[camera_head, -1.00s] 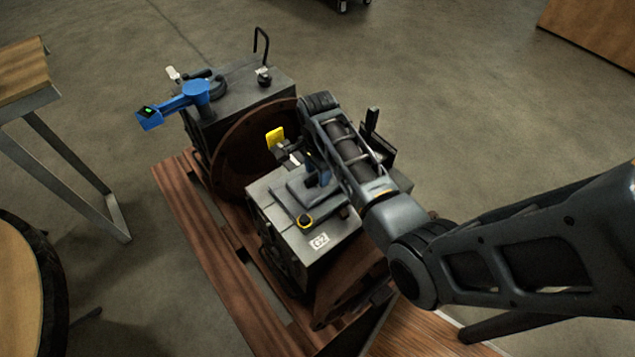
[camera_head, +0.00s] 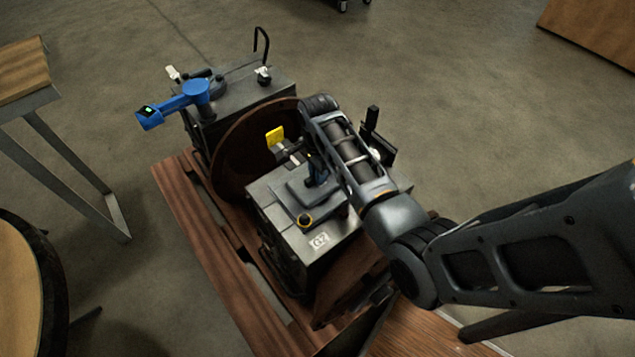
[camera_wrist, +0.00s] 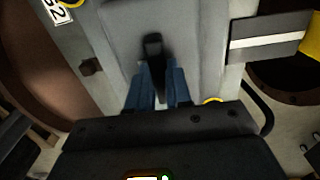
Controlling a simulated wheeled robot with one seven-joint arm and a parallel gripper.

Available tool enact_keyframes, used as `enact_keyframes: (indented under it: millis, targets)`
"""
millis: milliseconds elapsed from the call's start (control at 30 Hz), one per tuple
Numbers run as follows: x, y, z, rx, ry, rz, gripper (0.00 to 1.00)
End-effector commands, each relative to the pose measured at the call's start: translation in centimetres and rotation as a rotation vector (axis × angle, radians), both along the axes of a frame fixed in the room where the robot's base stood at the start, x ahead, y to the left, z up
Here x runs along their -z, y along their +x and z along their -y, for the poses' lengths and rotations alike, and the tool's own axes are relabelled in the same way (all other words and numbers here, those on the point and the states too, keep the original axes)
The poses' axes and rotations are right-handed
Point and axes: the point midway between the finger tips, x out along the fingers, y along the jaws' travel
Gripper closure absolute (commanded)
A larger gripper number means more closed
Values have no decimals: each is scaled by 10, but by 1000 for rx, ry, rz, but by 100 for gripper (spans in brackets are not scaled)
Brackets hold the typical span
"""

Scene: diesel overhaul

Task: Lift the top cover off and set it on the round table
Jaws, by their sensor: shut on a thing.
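The top cover (camera_head: 293,196) is a grey plate with a raised middle, on top of the near engine block. In the wrist view the cover (camera_wrist: 190,40) lies right under my gripper, and its black upright handle (camera_wrist: 153,45) stands between the blue fingers. My gripper (camera_wrist: 160,78) is shut on this handle. In the head view my gripper (camera_head: 317,172) is partly hidden behind my arm, and no clear gap shows under the cover. The round table (camera_head: 18,285) is at the lower left, with a dark rim and a bare wooden top in view.
The engine sits on a wooden pallet (camera_head: 215,255). A large brown disc (camera_head: 228,165) stands behind the near block. A blue tool (camera_head: 185,100) sits on the far block. A metal-legged table (camera_head: 60,135) stands at left. Floor separates pallet and round table.

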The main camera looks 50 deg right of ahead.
Motion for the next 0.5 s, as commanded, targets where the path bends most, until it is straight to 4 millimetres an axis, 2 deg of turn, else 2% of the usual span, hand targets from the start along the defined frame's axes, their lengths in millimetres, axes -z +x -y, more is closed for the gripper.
enact_keyframes:
  millis: [333, 500]
  targets:
    - [-3, 1, 0, 0, -1, 2, 100]
    - [-17, 1, 1, 0, -2, 4, 100]
